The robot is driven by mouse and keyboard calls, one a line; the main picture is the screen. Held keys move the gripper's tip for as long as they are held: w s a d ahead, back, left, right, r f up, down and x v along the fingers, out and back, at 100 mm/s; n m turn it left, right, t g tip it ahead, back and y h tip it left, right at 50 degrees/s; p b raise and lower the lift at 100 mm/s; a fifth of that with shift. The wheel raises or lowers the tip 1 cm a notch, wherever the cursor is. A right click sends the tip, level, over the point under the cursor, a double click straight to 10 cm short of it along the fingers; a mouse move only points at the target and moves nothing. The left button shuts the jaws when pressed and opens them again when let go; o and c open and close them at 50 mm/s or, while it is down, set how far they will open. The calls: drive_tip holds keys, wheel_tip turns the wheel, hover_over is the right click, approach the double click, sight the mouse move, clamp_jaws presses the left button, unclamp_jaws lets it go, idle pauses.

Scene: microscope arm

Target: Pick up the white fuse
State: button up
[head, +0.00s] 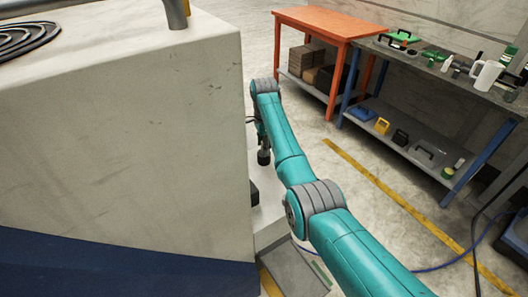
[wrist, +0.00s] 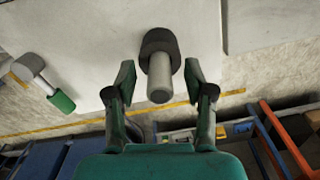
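A pale grey-white cylinder with a dark collar (wrist: 160,82) shows at the upper middle of the wrist view. It is the likeliest white fuse, though I cannot be sure. My gripper (wrist: 159,84) is open, one finger on each side of the cylinder in the picture. Gaps show on both sides, and I see no contact. I cannot tell the depth between fingertips and cylinder. In the head view my arm reaches down past the right side of a large pale block (head: 130,130), and the gripper's fingers cannot be made out there.
A grey part with a green end (wrist: 60,102) shows left in the wrist view. In the head view an orange table (head: 313,22) and a workbench (head: 425,68) with tools stand at the back right. Floor with a yellow line (head: 385,190) lies open between.

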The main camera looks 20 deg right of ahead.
clamp_jaws()
